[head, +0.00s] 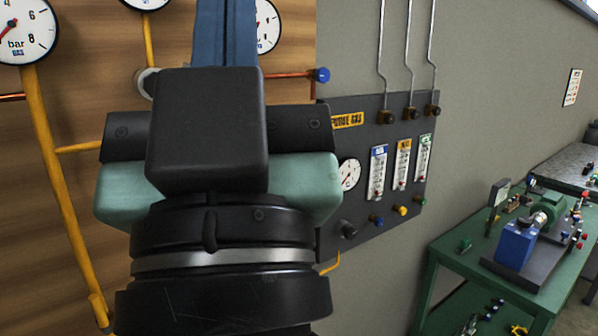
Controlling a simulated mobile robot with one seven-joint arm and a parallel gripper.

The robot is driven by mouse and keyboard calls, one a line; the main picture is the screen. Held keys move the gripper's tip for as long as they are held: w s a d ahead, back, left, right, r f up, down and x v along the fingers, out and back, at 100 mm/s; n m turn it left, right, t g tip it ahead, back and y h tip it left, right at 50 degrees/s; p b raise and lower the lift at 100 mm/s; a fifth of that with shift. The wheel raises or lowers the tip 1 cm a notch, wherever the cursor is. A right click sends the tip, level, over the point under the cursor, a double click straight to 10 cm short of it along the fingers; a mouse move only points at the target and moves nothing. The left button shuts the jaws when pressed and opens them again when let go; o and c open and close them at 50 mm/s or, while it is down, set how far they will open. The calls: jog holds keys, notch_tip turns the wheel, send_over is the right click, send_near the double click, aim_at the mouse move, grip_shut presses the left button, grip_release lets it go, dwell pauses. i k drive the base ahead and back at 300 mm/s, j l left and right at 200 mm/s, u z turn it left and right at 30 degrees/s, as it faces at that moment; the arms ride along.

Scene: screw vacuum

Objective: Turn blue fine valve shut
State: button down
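A small blue knob (376,220) sits on the dark purge gas panel, below the flow tube (378,173) with a blue label. It is small in the head view, and its turn position cannot be read. Another blue knob (321,75) ends a copper pipe on the wooden board. My gripper (226,18) is in front of the board, left of the panel, pointing up in the picture. Its two blue fingers lie side by side with only a thin dark seam between them. Their tips are cut off by the top edge. Nothing shows between them.
The panel (341,222) also carries a yellow knob (401,210), a green knob (420,200), a black knob (348,229) and a round gauge (349,172). My arm hides part of its left side. A green bench (447,262) with equipment stands right.

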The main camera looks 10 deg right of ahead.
aim_at(379, 222)
jog(key=i+l+z, duration=0.1)
jog(key=i+l, duration=0.35)
jog(key=i+l+z, duration=0.1)
jog(key=i+l, duration=0.35)
jog(key=i, duration=0.15)
jog(key=i+l+z, duration=0.1)
jog(key=i+l, duration=0.25)
jog(key=i, duration=0.25)
